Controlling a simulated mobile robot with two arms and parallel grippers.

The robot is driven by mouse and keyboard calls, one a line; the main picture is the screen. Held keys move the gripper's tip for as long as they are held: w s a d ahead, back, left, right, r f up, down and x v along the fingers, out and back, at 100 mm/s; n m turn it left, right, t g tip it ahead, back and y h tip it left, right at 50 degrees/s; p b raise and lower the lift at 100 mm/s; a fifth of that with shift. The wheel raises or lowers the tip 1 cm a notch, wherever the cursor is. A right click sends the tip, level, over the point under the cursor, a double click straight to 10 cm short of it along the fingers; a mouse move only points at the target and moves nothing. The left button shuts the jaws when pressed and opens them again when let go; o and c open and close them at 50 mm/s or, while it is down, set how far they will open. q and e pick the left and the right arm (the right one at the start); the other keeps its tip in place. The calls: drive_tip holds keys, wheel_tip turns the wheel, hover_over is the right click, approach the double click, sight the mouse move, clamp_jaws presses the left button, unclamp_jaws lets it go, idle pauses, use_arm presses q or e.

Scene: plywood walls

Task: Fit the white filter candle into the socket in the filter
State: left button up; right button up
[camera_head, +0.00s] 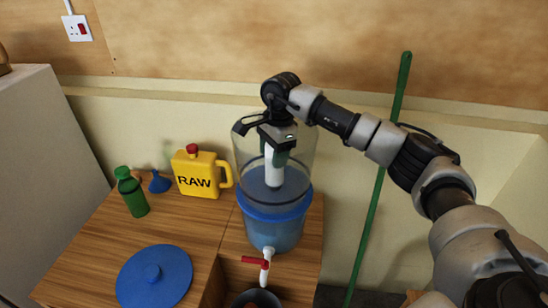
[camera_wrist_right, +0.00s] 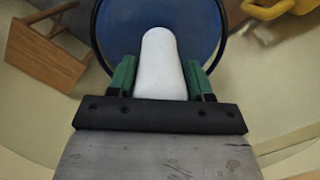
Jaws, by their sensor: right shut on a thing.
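The white filter candle (camera_head: 274,168) is held upright by my right gripper (camera_head: 277,152), inside the clear upper part of the filter (camera_head: 249,155). In the right wrist view the candle (camera_wrist_right: 162,62) sits between the green fingertips (camera_wrist_right: 160,82), with its rounded end pointing toward the blue floor of the upper chamber (camera_wrist_right: 110,40). In the head view the candle's lower end is above or near that floor; I cannot tell whether it touches. The socket is not visible. My left gripper is out of view.
The filter stands on a wooden counter (camera_head: 190,235), with a red-handled tap (camera_head: 264,264) in front. A yellow RAW jug (camera_head: 198,176), blue funnel (camera_head: 160,183), green bottle (camera_head: 132,195) and blue lid (camera_head: 154,277) are to the left. A green pole (camera_head: 377,200) leans at the right.

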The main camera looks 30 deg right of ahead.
drive_tip(key=o, duration=1.1)
drive_tip(key=shift+o, duration=0.2)
drive_tip(key=r, duration=0.3)
drive_tip(key=d+r+b, duration=0.1)
drive_tip(key=r, duration=0.3)
drive_tip(key=r+b, duration=0.1)
drive_tip(key=r, duration=0.2)
drive_tip(key=shift+d+r, duration=0.15)
drive_tip(key=shift+r, duration=0.25)
drive_tip(key=shift+f, duration=0.15)
